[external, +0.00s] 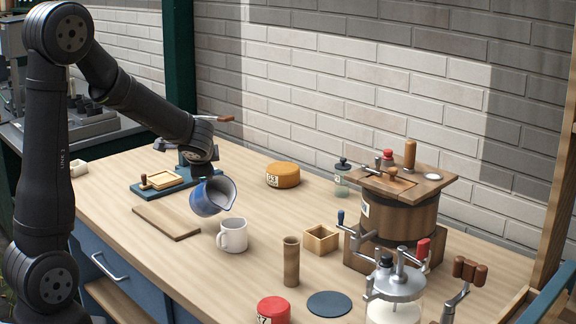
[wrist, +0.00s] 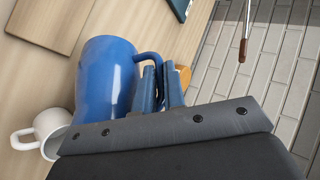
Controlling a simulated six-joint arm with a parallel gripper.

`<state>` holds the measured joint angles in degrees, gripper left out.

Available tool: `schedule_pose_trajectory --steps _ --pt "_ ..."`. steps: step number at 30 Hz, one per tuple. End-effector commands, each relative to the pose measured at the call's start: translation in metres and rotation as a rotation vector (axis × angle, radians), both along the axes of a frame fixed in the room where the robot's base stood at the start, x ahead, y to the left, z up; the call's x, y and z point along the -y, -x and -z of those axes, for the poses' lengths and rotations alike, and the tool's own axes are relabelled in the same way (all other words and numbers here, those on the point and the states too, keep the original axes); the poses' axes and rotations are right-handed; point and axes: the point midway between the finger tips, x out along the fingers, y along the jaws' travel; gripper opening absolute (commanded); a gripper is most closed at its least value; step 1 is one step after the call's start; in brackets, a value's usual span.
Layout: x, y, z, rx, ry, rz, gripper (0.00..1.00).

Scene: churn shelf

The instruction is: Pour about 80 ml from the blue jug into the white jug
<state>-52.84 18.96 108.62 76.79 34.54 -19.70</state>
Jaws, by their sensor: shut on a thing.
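The blue jug (external: 212,196) hangs in the air over the table, tilted with its mouth toward the right. My gripper (wrist: 160,84) is shut on its handle, as the wrist view shows the blue jug (wrist: 104,78) beside the jaws. In the external view the jaws are mostly hidden behind the jug and wrist. The white jug (external: 232,236) stands upright on the table, below and a little right of the blue jug, with its handle to the left. The white jug (wrist: 48,132) is partly cut off by my gripper in the wrist view. No liquid stream is visible.
A wooden board (external: 166,221) lies left of the white jug. A brown cylinder (external: 291,262), a small open wooden box (external: 320,240) and a wooden churn (external: 398,212) stand to the right. An orange round tin (external: 283,175) is behind.

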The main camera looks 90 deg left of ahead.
Motion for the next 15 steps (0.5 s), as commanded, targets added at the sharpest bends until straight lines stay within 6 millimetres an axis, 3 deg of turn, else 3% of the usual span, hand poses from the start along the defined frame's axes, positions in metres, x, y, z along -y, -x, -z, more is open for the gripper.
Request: schedule_pose_trajectory --steps 15 --pt "0.0038 -0.0037 -0.0051 -0.031 -0.041 0.002 0.0"
